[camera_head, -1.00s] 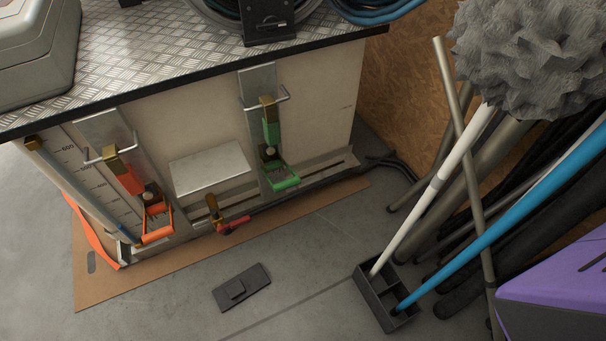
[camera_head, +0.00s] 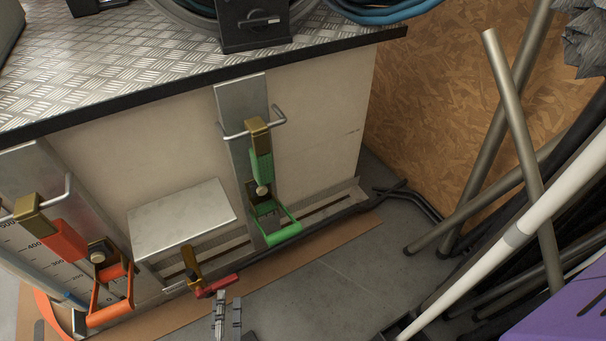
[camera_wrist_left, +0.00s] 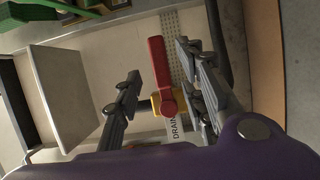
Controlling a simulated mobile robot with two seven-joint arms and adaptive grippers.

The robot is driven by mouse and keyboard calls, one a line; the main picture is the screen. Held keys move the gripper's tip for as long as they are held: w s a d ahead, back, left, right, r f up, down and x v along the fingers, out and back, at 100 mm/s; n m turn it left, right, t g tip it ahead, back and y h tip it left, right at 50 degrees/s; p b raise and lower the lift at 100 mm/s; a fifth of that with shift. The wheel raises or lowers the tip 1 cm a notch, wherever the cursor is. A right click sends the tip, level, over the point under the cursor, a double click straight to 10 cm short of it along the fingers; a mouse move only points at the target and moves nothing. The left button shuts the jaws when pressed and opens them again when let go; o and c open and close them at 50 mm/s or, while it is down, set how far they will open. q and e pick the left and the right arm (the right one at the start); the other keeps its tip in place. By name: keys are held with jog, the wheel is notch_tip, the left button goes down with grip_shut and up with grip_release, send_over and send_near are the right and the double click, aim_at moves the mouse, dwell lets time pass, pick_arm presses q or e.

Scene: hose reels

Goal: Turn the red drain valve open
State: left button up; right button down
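The red drain valve handle (camera_head: 217,286) sits on a brass body (camera_head: 191,267) low on the front of the tank, below a small metal shelf. In the left wrist view the red handle (camera_wrist_left: 159,70) stands between the two fingers, with a "DRAIN" label (camera_wrist_left: 176,128) beside its pivot. My left gripper (camera_head: 228,316) is just in front of the handle in the head view. Its fingers are spread in the left wrist view (camera_wrist_left: 154,68), one on each side of the handle, with visible gaps. My right gripper is not in view.
A metal shelf (camera_head: 180,219) juts out just above the valve. A green latch (camera_head: 262,170) is to the right and an orange latch (camera_head: 75,250) to the left. Poles and pipes (camera_head: 515,130) lean at the right. Floor (camera_head: 330,290) is clear between.

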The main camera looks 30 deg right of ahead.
aim_at(225, 286)
pick_arm(q)
jog(key=b+x, duration=0.2)
jog(key=x, duration=0.4)
jog(key=shift+c, duration=0.4)
grip_shut()
